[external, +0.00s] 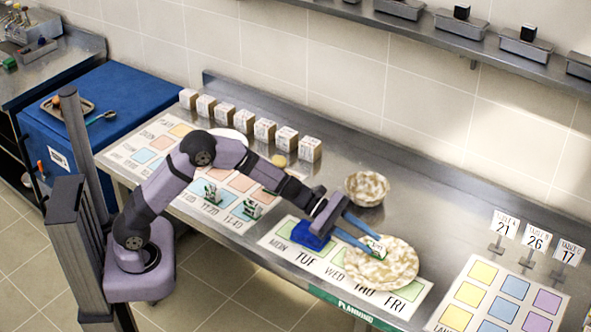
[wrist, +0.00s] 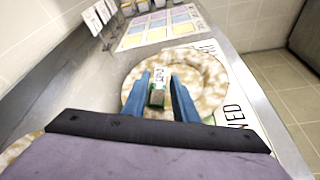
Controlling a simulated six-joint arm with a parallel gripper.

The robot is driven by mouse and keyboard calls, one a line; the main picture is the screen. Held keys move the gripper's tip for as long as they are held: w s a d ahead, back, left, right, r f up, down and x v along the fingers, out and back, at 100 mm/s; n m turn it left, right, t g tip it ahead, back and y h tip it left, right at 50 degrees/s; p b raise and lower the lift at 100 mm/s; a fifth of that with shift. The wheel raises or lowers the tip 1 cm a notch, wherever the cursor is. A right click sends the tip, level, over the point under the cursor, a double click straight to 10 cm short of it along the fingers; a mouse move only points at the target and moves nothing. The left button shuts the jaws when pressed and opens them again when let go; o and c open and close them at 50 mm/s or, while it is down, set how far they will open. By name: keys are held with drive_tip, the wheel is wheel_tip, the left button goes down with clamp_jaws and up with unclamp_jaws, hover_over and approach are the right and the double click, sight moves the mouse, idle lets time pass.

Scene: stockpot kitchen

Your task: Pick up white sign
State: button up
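A small white sign with dark print and a green base (wrist: 157,95) is over the patterned plate (wrist: 205,68), between my fingertips. In the external view the small sign (external: 376,245) shows at the fingertips, above the left part of the plate (external: 395,270). My gripper (external: 356,232) points down to the right, and its blue fingers (wrist: 160,82) stand apart on either side of the sign. A narrow gap seems to show beside it. Whether the sign touches the plate is unclear. Two similar small signs (external: 214,194) (external: 251,209) stand on the left mat.
A patterned bowl (external: 367,188) stands behind the plate. A blue object (external: 311,235) lies below my wrist on the weekday mat (external: 278,245). White table signs 21 (external: 504,226), 26 (external: 537,239) and 17 (external: 568,253) stand at right. Several white blocks (external: 265,130) line the back.

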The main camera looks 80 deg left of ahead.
sight(383, 252)
drive_tip(key=shift+p+x, duration=1.4)
drive_tip(key=shift+x, duration=2.3)
clamp_jaws()
